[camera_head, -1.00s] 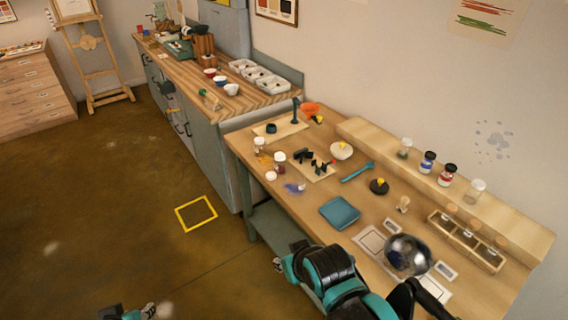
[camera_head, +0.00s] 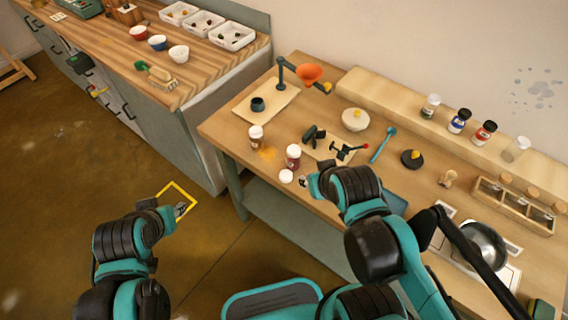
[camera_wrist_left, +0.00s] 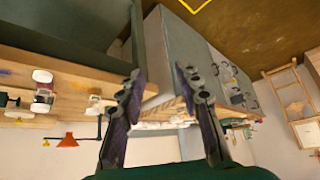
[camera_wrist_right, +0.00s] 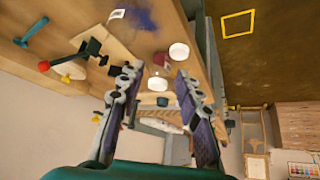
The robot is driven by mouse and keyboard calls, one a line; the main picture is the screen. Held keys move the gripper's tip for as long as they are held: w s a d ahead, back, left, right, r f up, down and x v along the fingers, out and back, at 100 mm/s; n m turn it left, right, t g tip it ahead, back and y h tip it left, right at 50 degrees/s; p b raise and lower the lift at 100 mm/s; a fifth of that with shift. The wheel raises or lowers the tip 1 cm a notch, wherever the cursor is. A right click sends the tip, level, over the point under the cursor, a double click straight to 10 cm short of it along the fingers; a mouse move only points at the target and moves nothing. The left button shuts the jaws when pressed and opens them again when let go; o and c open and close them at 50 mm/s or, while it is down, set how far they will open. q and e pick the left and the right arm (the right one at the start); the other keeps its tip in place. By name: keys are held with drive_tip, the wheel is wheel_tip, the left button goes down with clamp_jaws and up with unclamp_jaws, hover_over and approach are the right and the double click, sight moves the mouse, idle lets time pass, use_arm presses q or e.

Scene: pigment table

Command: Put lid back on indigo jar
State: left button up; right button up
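A loose white lid (camera_head: 286,176) lies on the near edge of the worktable; it also shows in the right wrist view (camera_wrist_right: 179,51). Beside it stands a dark red jar (camera_head: 293,158) with a white top. A blue-purple smudge (camera_wrist_right: 142,18) marks the tabletop. My right gripper (camera_head: 309,183) is over the table's near edge, right of the lid, open and empty (camera_wrist_right: 158,72). My left gripper (camera_head: 180,210) is out over the floor, open and empty (camera_wrist_left: 160,75).
A steel bowl (camera_head: 484,243) sits at right. Open floor lies left of the table.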

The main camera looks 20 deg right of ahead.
use_arm(q)
drive_tip(key=shift+s, duration=0.15)
use_arm(e)
drive_tip(key=shift+s+d, duration=0.1)
drive_tip(key=shift+s, duration=0.05)
use_arm(q)
drive_tip(key=o, duration=0.5)
drive_tip(key=shift+r, duration=0.15)
use_arm(e)
drive_tip(key=o, duration=0.6)
drive_tip(key=shift+r, duration=0.1)
drive_tip(key=w+a+f+m+g+p, duration=0.1)
drive_tip(key=w+m+g+p, duration=0.1)
drive_tip(key=w+m, duration=0.1)
drive_tip(key=w+a+f+m+g+p, duration=0.1)
drive_tip(key=w+a+m+g+p, duration=0.1)
drive_tip(key=w+m, duration=0.2)
drive_tip(key=w+a+f+m+g+p, duration=0.1)
drive_tip(key=w+m+g+p, duration=0.1)
drive_tip(key=w+m+g, duration=0.1)
drive_tip(key=shift+w+a+f+m, duration=0.2)
drive_tip(key=shift+w+m, duration=0.35)
drive_tip(key=shift+m, duration=0.55)
use_arm(q)
wheel_tip(320, 180, up, 6)
drive_tip(key=shift+r, duration=0.1)
